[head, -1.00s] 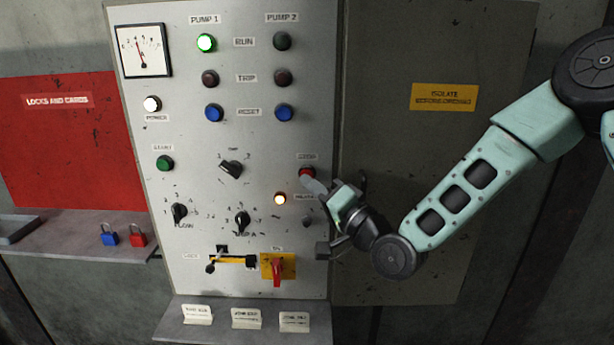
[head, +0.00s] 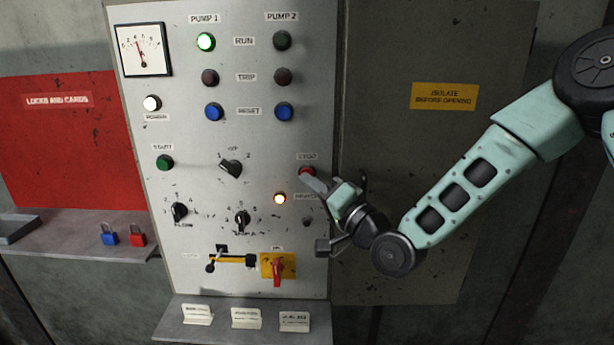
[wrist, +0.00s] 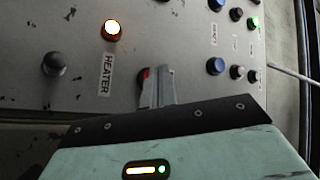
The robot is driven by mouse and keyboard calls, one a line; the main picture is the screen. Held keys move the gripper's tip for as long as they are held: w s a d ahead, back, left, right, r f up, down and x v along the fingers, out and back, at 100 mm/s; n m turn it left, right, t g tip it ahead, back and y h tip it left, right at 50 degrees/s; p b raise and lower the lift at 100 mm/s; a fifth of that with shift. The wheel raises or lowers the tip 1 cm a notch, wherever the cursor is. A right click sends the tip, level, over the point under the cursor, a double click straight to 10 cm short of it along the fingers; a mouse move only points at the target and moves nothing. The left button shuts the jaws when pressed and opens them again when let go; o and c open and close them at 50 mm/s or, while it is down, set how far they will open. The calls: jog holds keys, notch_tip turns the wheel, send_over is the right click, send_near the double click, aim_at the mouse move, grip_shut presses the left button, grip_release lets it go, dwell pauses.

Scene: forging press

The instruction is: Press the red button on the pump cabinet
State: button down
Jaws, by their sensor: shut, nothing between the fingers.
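The grey pump cabinet (head: 255,140) stands in front of me. Its red button (head: 306,171) sits at the panel's right side under a label that reads STOP. My gripper (head: 309,182) is shut and empty, with its fingertips at the lower edge of this button. In the wrist view the closed fingers (wrist: 158,88) cover most of the red button (wrist: 145,74), and only a red sliver shows at their left. I cannot tell whether the fingertips touch it or how far the button is pushed in.
The lit orange heater lamp (head: 280,198) and a dark knob (head: 308,221) are close to my gripper. A red-handled yellow switch (head: 277,268) is lower down. A shelf (head: 190,331) with small cards juts out below.

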jog(key=shift+w, duration=0.65)
dwell(0.8)
jog(key=shift+s, duration=0.15)
jog(key=shift+s+b, duration=0.35)
jog(key=shift+s, duration=0.35)
jog(key=shift+s+b, duration=0.4)
jog(key=shift+s, duration=2.15)
jog(key=shift+a, duration=0.1)
